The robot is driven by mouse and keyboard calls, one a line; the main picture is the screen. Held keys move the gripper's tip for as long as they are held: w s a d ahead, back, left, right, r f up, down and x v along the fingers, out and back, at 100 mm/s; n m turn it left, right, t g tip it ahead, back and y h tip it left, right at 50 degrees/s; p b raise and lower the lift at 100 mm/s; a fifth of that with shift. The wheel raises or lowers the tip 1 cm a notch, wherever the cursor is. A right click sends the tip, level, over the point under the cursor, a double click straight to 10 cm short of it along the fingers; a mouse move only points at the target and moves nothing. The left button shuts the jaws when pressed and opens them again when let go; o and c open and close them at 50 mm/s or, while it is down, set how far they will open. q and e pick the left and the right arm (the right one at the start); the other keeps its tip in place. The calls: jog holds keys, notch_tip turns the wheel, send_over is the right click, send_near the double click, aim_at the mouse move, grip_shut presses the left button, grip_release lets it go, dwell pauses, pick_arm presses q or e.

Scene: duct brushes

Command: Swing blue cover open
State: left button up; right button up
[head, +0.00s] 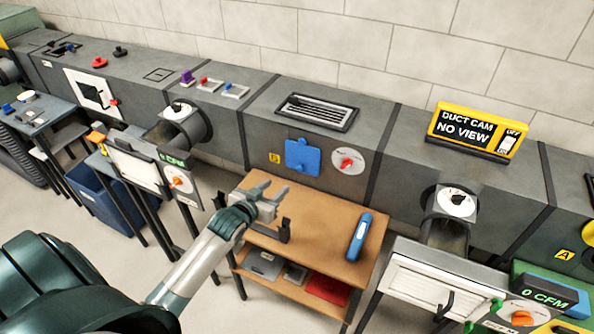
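The blue cover (302,157) is on the front face of the grey duct, below a slatted vent. It looks flat against the duct, and what is behind it is hidden. A yellow B label is just left of it. My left gripper (272,188) is over the back left part of the wooden table, in front of and below the cover. Its grey fingers look apart, with nothing seen between them, and it does not touch the cover. My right gripper is not in view.
A white dial with a red knob (347,162) is right of the cover. A blue handheld tool (360,237) lies on the wooden table (318,222). A round duct outlet (184,125) protrudes at left.

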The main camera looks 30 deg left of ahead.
aim_at(299, 169)
pick_arm(q)
jog(key=p+x, duration=0.2)
jog(key=x, duration=1.3)
jog(key=shift+f, duration=0.1)
jog(key=shift+p+x, duration=0.3)
jog(key=shift+x, duration=0.8)
grip_shut()
